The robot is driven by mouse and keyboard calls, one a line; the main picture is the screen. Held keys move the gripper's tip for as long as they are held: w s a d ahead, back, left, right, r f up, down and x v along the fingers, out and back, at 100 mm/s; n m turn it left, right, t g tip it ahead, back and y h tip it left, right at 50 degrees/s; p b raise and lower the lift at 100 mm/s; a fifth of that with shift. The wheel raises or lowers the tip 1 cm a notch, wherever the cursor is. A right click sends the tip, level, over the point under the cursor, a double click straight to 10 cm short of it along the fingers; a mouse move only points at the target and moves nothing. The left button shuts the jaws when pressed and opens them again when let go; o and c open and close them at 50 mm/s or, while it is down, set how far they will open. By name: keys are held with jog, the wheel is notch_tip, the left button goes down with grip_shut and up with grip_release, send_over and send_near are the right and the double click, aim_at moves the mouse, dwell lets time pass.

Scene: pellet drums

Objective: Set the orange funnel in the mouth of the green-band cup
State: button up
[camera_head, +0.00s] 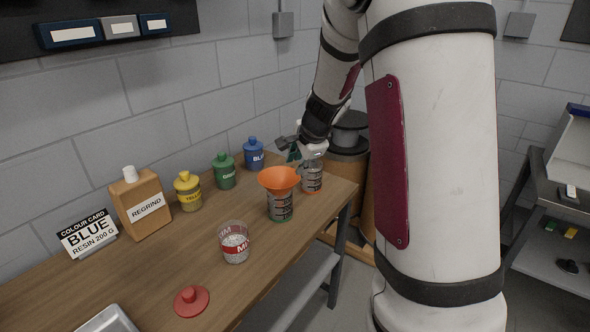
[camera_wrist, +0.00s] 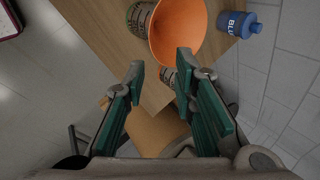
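The orange funnel (camera_head: 279,179) sits upright at the mouth of the green-band cup (camera_head: 280,208), its wide rim hiding the cup's mouth. In the wrist view the funnel (camera_wrist: 180,28) shows at the top, with part of the green-band cup (camera_wrist: 139,17) beside it. My gripper (camera_head: 297,155) is behind and slightly right of the funnel, above a second cup with an orange band (camera_head: 312,180). In the wrist view my gripper (camera_wrist: 160,72) is open, with nothing between its green fingers and the funnel beyond the tips. The funnel's spout is hidden.
A red-band cup of pellets (camera_head: 235,246) and a red lid (camera_head: 191,299) are nearer on the wooden table (camera_head: 140,285). Yellow (camera_head: 188,192), green (camera_head: 223,172) and blue (camera_head: 254,154) bottles, a regrind container (camera_head: 143,205) and a colour card (camera_head: 88,234) line the wall side.

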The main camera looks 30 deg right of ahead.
jog(key=s+a+r+n+y, duration=0.2)
jog(key=s+a+r+n, duration=0.8)
jog(key=a, duration=0.5)
jog(key=s+a+r+n, duration=0.1)
jog(key=s+a+n, duration=0.1)
jog(key=s, duration=0.4)
jog(key=s+a+r+n, duration=0.1)
jog(key=s+a+n, duration=0.1)
jog(key=s+n, duration=0.2)
jog(key=s+a+r+n+g+h, duration=0.1)
jog(key=s+a+n, duration=0.1)
jog(key=s, duration=0.7)
jog(key=shift+n, duration=0.8)
jog(key=shift+w+f+b, duration=0.8)
jog(key=shift+w+b, duration=0.05)
jog(key=shift+w, duration=0.1)
